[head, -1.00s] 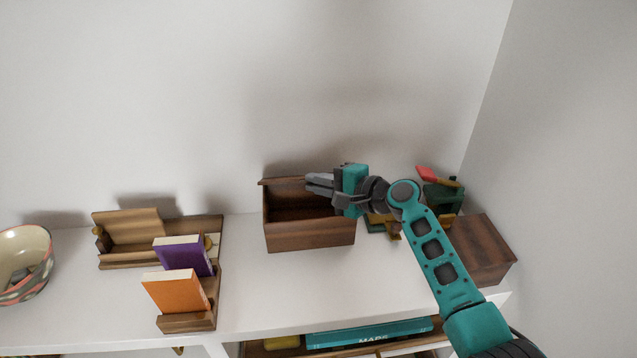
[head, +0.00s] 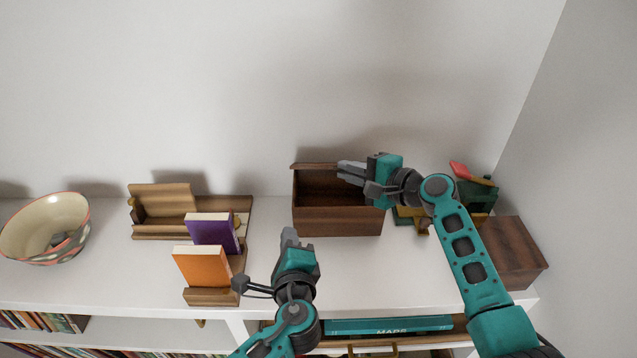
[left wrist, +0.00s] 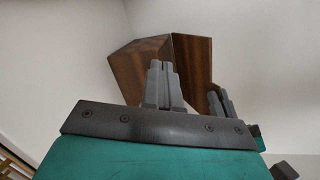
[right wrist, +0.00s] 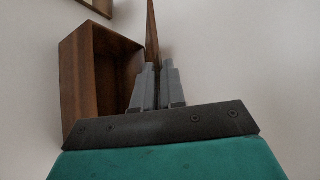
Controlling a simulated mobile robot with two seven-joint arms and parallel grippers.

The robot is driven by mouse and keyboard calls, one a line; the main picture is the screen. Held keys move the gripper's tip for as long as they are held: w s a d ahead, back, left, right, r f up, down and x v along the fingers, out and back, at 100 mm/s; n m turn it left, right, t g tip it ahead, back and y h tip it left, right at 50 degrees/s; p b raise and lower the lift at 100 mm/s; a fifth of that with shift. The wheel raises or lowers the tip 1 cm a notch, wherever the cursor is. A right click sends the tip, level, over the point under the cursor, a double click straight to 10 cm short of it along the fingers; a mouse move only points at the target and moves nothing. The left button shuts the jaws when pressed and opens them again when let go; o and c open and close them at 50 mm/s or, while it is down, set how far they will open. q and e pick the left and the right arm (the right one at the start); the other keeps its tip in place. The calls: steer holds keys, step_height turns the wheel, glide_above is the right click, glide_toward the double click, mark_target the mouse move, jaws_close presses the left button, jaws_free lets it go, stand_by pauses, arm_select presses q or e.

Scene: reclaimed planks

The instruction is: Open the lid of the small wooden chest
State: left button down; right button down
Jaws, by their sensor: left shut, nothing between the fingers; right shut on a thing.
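The small wooden chest (head: 338,222) is dark brown and stands on the white shelf near the wall. Its lid (head: 312,166) is raised at the back, and the hollow inside shows. My right gripper (head: 342,170) is shut on the lid; in the right wrist view the lid (right wrist: 152,35) rises edge-on from between the fingers. My left gripper (head: 288,236) is shut and empty, in front of the chest and a little left of it. In the left wrist view the chest (left wrist: 127,75) and raised lid (left wrist: 193,55) are beyond its fingers (left wrist: 163,75).
A wooden stand (head: 213,296) with a purple book (head: 212,230) and an orange book (head: 202,266) is to the left. A bowl (head: 45,230) sits far left. A brown wooden box (head: 513,252) and a green object (head: 477,193) are at right.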

arm_select(q)
steer(key=d+r+m+t, duration=0.3)
steer(key=d+m+t, duration=0.15)
steer(key=m, duration=0.45)
steer(key=m+h, duration=0.2)
steer(key=m, duration=0.4)
glide_toward(318, 168)
steer(key=w+f, duration=0.3)
steer(key=w, duration=0.1)
steer(key=shift+w+r, duration=1.3)
steer(key=shift+r, duration=0.3)
arm_select(e)
steer(key=shift+w+r, duration=0.1)
steer(key=shift+r, duration=0.05)
arm_select(q)
steer(key=shift+w+r, duration=0.35)
steer(key=shift+r, duration=0.25)
steer(key=shift+w+a+r, duration=0.1)
steer(key=shift+w+r, duration=0.15)
steer(key=shift+r, duration=0.05)
arm_select(e)
steer(key=shift+f, duration=0.25)
steer(key=c, duration=1.3)
jaws_free()
steer(key=shift+f, duration=0.15)
